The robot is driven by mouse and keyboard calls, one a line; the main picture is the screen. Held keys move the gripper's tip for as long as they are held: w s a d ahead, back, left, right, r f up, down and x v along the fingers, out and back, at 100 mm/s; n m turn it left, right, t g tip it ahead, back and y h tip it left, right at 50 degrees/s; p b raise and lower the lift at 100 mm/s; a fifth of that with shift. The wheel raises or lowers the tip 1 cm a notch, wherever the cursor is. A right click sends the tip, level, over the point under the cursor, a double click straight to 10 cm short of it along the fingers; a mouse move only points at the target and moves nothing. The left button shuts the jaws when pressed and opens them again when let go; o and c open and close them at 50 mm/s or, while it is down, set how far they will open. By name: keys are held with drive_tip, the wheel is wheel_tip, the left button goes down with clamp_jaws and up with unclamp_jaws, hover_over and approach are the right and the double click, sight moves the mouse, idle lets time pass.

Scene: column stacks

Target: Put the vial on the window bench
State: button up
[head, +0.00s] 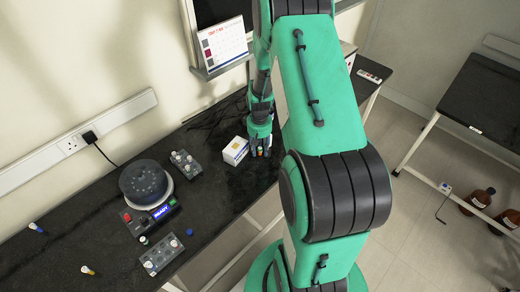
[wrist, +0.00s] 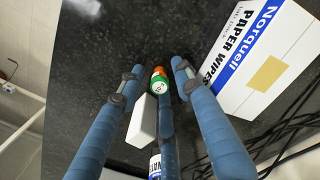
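My gripper (head: 261,148) has blue fingers and reaches down over the black benchtop (head: 205,185), beside a white box. In the wrist view, the fingers (wrist: 157,75) stand apart around a small orange-and-green thing with a round white top, perhaps the vial (wrist: 159,82). Gaps show between it and the two outer fingertips; the middle finger is close to or touching it. In the head view the fingers mostly hide it. Another black-topped bench (head: 485,105) stands at the right; I cannot tell which bench is the window bench.
A round black device (head: 146,185), two small racks (head: 184,163) (head: 162,254) and two loose capped vials (head: 37,228) (head: 88,270) are further left. Brown bottles (head: 477,201) stand on the floor at right.

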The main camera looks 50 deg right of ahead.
sight(259, 148)
drive_tip(key=shift+r, duration=0.15)
wheel_tip(259, 148, up, 12)
drive_tip(key=p, duration=0.2)
idle(0.4)
drive_tip(key=shift+w, duration=0.1)
idle(0.4)
